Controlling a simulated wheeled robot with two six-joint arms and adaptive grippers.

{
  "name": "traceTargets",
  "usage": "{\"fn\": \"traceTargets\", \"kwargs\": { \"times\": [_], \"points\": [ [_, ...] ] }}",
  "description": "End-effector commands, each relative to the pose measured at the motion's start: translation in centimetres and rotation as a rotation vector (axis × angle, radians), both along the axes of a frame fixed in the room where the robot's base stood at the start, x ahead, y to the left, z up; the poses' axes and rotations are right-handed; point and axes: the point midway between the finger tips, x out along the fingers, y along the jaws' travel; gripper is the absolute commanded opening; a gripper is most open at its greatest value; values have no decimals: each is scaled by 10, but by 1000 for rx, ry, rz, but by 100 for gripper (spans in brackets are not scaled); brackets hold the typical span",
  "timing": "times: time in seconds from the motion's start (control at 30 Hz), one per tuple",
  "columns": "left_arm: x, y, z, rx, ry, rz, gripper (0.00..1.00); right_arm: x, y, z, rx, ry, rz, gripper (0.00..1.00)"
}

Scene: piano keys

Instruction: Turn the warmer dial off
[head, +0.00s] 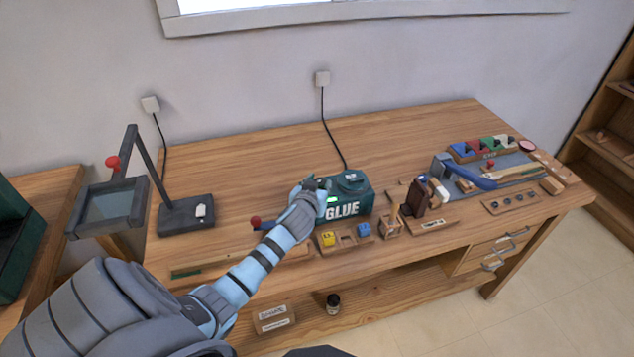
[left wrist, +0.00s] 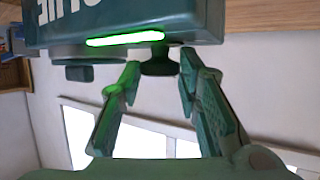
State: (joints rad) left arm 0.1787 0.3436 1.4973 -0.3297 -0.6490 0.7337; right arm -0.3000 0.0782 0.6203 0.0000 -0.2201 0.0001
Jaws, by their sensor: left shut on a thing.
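The glue warmer (head: 350,208) is a dark green box with white GLUE lettering, standing near the middle of the workbench. Its underside or edge fills the top of the left wrist view (left wrist: 215,22), where the lettering appears upside down and a green strip light (left wrist: 125,39) glows. Next to the strip is the dark round dial (left wrist: 160,62). My left gripper (head: 322,186) is at the left side of the warmer. The dial is hidden by the gripper in the head view.
A black lamp stand (head: 187,214) is to the left. Tools and a blue-handled hammer (head: 470,177) lie right. The bench behind the warmer is clear.

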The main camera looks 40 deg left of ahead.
Motion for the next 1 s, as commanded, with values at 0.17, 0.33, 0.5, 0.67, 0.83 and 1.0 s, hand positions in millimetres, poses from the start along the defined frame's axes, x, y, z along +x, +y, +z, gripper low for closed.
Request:
{"fn": "traceTargets", "kwargs": {
  "times": [0.17, 0.33, 0.5, 0.67, 0.83, 1.0],
  "points": [
    [4, -4, -3, -3, -6, 159, 3, 0, 0, -16, 0, 0, 0, 0],
    [6, -7, -6, -3, -8, 321, 3, 0, 0, -42, 0, 0, 0, 0],
    [9, -9, -8, -1, -6, 483, 3, 0, 0, -73, 0, 0, 0, 0],
    [12, -10, -9, 0, -7, 634, 3, 0, -1, -106, -1, 0, 1, 0],
    [14, -11, -9, 2, -4, 783, 3, 0, -1, -143, -1, 0, 1, 0],
    [16, -12, -8, 2, -3, 905, 3, 0, -1, -175, -2, 0, 1, 0]
  ]
}}
